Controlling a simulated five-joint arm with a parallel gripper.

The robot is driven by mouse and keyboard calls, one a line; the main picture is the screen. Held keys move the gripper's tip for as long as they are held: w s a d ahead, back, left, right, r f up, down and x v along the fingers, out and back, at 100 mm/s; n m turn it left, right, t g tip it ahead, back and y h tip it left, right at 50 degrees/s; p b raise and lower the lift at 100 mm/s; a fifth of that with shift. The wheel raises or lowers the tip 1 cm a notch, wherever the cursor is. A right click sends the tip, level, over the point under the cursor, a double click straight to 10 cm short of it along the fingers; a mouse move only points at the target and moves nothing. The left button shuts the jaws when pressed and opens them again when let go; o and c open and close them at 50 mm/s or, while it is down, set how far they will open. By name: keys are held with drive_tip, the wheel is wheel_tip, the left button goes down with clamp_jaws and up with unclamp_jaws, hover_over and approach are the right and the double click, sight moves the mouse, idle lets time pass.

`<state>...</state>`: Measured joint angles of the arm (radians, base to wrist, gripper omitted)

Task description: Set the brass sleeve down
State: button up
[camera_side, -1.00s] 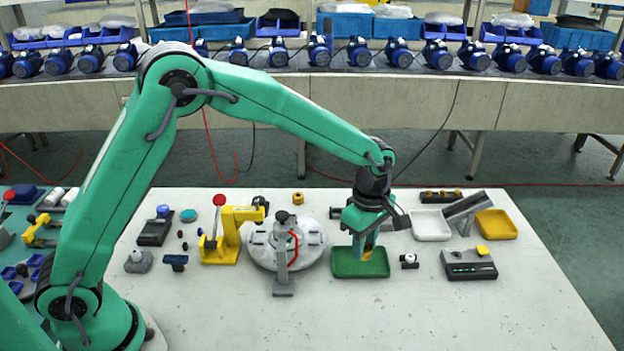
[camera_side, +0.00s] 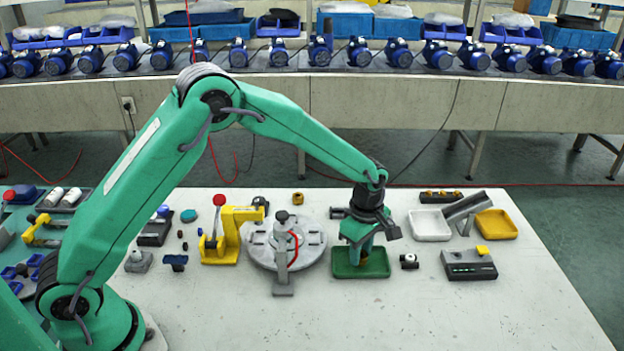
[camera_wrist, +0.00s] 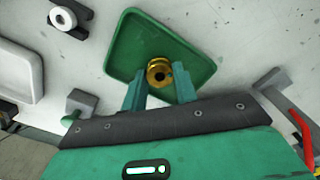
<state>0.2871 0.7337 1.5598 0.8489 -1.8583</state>
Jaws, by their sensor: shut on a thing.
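The brass sleeve (camera_wrist: 159,72) is a small gold ring with a dark bore, held between the two fingers of my gripper (camera_wrist: 160,88). In the side view my gripper (camera_side: 363,255) points down over the green tray (camera_side: 347,272), and a bit of the sleeve shows at the fingertips. The tray also shows in the wrist view (camera_wrist: 125,57), behind the sleeve. I cannot tell whether the sleeve touches the tray floor.
A round grey turntable (camera_side: 262,245) with a post stands left of the tray. A small black-and-white part (camera_side: 409,261) lies just right of it. A white tray (camera_side: 431,224), a yellow tray (camera_side: 497,224) and a grey box (camera_side: 468,264) stand further right. The front table is clear.

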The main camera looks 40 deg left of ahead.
drive_tip(key=shift+f, duration=0.2)
drive_tip(key=o, duration=0.9)
drive_tip(key=shift+c, duration=0.2)
wheel_tip(320, 180, up, 12)
drive_tip(key=shift+r, duration=0.15)
idle(0.5)
